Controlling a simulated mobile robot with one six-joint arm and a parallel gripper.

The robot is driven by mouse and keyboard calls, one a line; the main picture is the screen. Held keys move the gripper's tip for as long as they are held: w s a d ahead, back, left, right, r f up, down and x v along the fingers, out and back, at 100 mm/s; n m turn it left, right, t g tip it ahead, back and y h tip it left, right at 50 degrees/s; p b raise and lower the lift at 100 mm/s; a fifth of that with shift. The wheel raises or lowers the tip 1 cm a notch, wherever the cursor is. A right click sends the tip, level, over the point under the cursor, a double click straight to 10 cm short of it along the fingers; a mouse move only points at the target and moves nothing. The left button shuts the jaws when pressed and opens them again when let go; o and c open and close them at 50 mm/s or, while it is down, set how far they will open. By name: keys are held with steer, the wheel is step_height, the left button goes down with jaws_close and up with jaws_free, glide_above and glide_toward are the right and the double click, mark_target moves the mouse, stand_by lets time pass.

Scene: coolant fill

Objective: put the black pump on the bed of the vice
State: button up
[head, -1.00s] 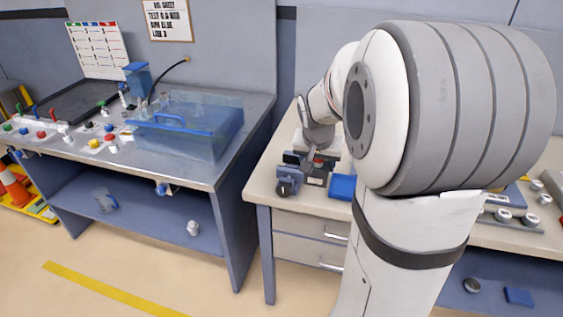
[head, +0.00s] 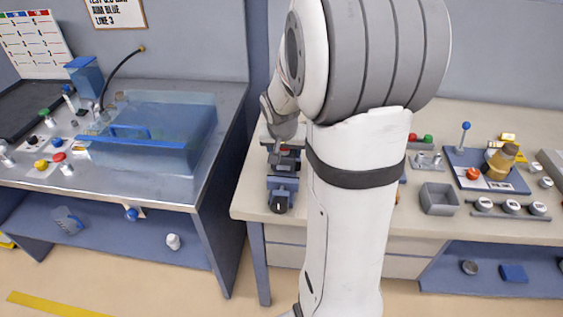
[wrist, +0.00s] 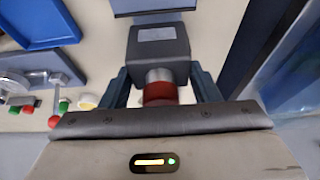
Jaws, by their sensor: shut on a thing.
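The black pump is a dark box with a pale label, a silver neck and a red collar. In the wrist view the pump (wrist: 160,48) sits between the fingers of my gripper (wrist: 161,82), which is shut on it. In the head view my gripper (head: 284,142) is low over the bench, at the back of the blue vice (head: 282,188) with its dark round knob. The pump is small and partly hidden there. I cannot tell whether it touches the vice bed.
A blue tray (wrist: 38,22) lies on the bench beside the pump in the wrist view. My arm hides the bench middle in the head view. A grey open box (head: 439,199) and a lever panel (head: 487,171) stand right. A gap separates the bench from the clear tank (head: 150,135).

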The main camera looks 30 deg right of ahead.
mark_target(284, 155)
steer(key=shift+f, duration=2)
steer(key=shift+f, duration=0.1)
steer(key=o, duration=1.1)
steer(key=shift+r, duration=0.4)
steer(key=v, duration=1.1)
steer(key=s+a+n, duration=0.2)
steer(key=s+a, duration=0.2)
steer(key=s, duration=0.1)
steer(key=s+a+n+y, duration=0.1)
steer(key=s+a+n, duration=0.1)
steer(key=s+a, duration=0.2)
steer(key=s+a+n+y, duration=0.1)
steer(key=s+a+n, duration=0.1)
steer(key=s+a, duration=0.2)
steer(key=shift+s+a+r+n+g, duration=0.1)
steer(key=shift+s+r+n+g, duration=0.1)
steer(key=shift+s, duration=0.55)
steer(key=shift+s+a+r+n+g, duration=0.1)
steer(key=shift+s+a+r+n, duration=0.1)
steer(key=shift+s, duration=0.55)
